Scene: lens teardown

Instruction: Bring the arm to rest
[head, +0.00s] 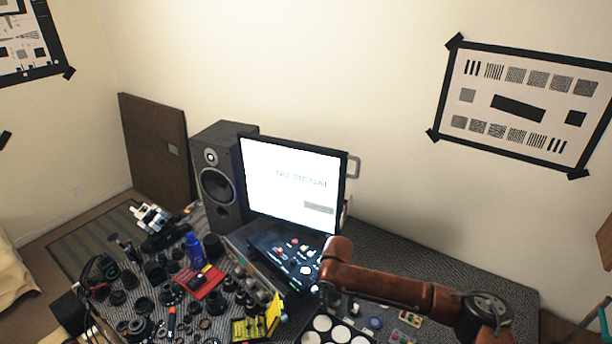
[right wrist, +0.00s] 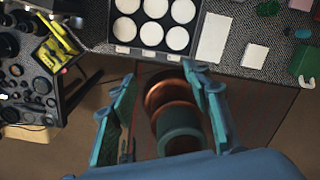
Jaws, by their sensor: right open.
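My right gripper (right wrist: 160,73) is open in the right wrist view, its two teal fingers spread apart. No task object is held between them. Copper and dark green round parts, apparently of my own body, show below and between the fingers. The gripper hangs in front of the table's near edge, over the floor. In the head view my copper-coloured right arm reaches across the lower right, over the table (head: 440,262). A small teal piece at the lower right edge may be part of the gripper. My left gripper is in neither view.
A tray (right wrist: 140,50) of white discs lies near the table's front edge. A monitor (head: 290,182) and a speaker (head: 217,180) stand at the back. Lens parts, a red mat (head: 212,283) and a yellow item (right wrist: 52,50) crowd the left. The table's back right is clear.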

